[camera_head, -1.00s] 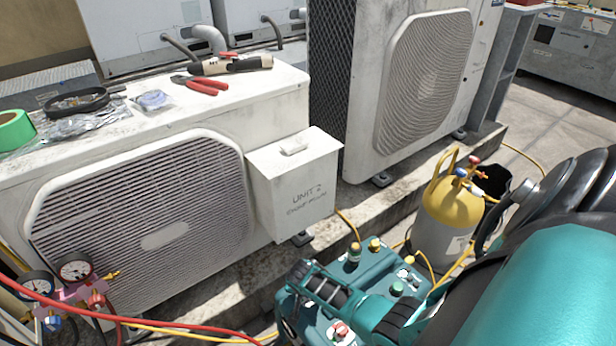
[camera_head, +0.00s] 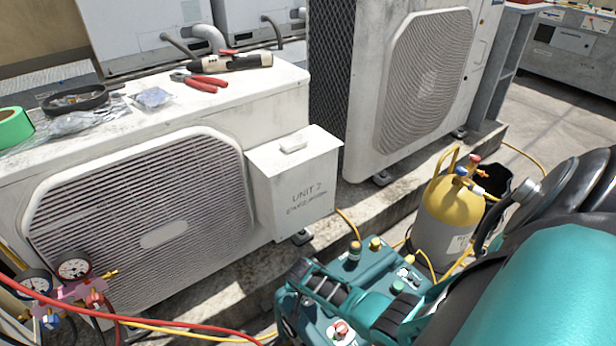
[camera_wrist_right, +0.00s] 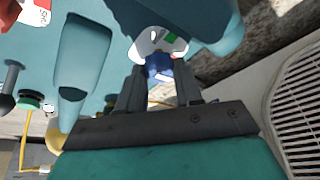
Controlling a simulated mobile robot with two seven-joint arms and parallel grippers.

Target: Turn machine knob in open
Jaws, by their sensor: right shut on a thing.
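The teal machine (camera_head: 318,306) with knobs and a dark handle stands low in the middle of the head view, partly covered by my right arm. In the right wrist view, my right gripper (camera_wrist_right: 158,68) is shut on a blue knob (camera_wrist_right: 158,65). A white plate (camera_wrist_right: 150,46) with green and red marks lies just beyond the knob. The knob's pointing direction is hard to make out. The fingertips and the blue knob are hidden in the head view. A red and white knob (camera_head: 340,328) and a green knob (camera_head: 397,287) also show on the machine. My left gripper is not in view.
A condenser unit (camera_head: 160,232) with a white box (camera_head: 295,190) is to the left, with tools on top. Gauges (camera_head: 73,270) and a red hose (camera_head: 150,322) lie at lower left.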

